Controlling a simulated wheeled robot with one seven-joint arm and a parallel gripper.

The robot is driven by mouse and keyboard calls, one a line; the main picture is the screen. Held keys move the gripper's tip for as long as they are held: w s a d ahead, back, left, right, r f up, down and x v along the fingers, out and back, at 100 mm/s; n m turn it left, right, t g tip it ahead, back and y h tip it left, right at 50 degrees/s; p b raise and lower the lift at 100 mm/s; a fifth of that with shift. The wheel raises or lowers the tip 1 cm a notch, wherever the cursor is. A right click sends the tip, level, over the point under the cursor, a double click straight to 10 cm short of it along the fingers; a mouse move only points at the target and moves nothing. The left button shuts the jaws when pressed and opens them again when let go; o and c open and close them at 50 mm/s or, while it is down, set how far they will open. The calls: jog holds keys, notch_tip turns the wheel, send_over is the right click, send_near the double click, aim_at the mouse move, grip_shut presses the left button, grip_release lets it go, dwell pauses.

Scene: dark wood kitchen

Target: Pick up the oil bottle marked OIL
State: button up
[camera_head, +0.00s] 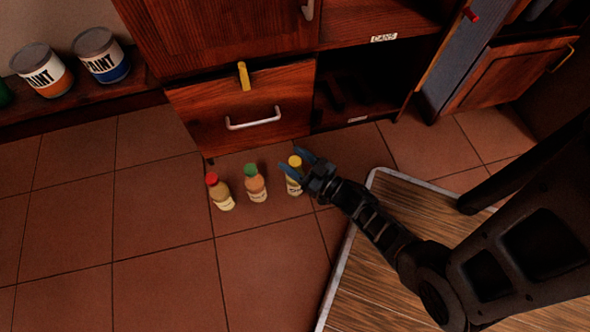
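Three small bottles stand in a row on the tiled floor in the head view. The left one is a bottle with a red cap (223,196), the middle one a bottle with a green cap (256,188), the right one a bottle with a yellow cap (294,185). Each has a pale label, too small to read, so I cannot tell which is marked OIL. My gripper (296,163) is at the yellow-capped bottle, its blue fingers spread apart near the cap. The fingers look wider apart than the bottle; part of the bottle is hidden behind them.
A closed drawer with a white handle (253,119) is behind the bottles. An open cupboard (352,93) lies right of it. Paint cans (101,57) stand on a low shelf at left. A wooden board with a pale edge (342,270) is at lower right. The left floor is clear.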

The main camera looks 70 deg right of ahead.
grip_shut()
dwell(0.3)
dwell(0.3)
